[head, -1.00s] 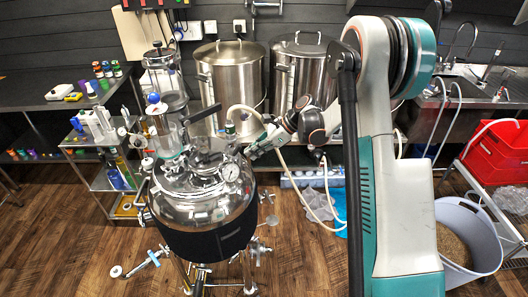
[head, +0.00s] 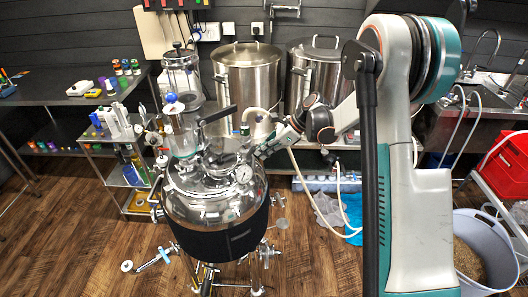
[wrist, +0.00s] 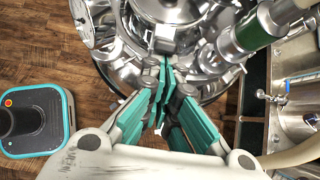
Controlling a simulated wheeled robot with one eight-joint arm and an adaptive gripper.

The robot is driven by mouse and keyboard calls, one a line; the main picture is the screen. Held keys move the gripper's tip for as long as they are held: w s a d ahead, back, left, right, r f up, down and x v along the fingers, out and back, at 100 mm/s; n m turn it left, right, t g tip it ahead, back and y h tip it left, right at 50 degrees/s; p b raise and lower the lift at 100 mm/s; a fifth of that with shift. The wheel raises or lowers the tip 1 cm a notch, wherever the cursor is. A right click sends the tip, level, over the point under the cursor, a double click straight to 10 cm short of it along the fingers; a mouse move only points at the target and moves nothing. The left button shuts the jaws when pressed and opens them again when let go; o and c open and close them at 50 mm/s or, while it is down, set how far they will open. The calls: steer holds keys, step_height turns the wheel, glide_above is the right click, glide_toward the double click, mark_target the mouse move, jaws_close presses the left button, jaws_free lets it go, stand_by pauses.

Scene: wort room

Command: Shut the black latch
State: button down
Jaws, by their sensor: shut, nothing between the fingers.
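The steel vessel (head: 215,205) with a domed, polished lid stands left of centre in the head view. A black lever (head: 218,115), which looks like the latch, sticks up at a slant above its lid fittings. I cannot make out its lower end among the fittings. My gripper (head: 262,152) is at the right of the lid, near the round gauge (head: 243,173), and apart from the lever. In the wrist view my gripper (wrist: 165,72) is shut and empty, its fingertips over the lid's metal fittings (wrist: 165,38). I cannot pick out the latch in that view.
A pale hose with a green fitting (head: 244,129) rises beside my gripper; a green-banded fitting (wrist: 250,32) shows at right in the wrist view. Steel pots (head: 248,85) stand behind. A small cart (head: 125,175) is at left. A grain bucket (head: 485,250) stands at right.

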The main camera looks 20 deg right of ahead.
mark_target(254, 147)
steer(key=shift+a+r+h, duration=0.2)
steer(key=shift+h, duration=0.1)
steer(key=a+r+h, duration=0.1)
steer(key=h, duration=0.1)
steer(key=w+a+r+g+h+p, duration=0.1)
steer(key=h, duration=0.1)
steer(key=shift+a+p, duration=0.3)
steer(key=shift+a, duration=0.1)
steer(key=shift+a+r, duration=0.2)
steer(key=shift+w+a, duration=0.1)
steer(key=shift+a, duration=0.1)
steer(key=shift+r, duration=0.2)
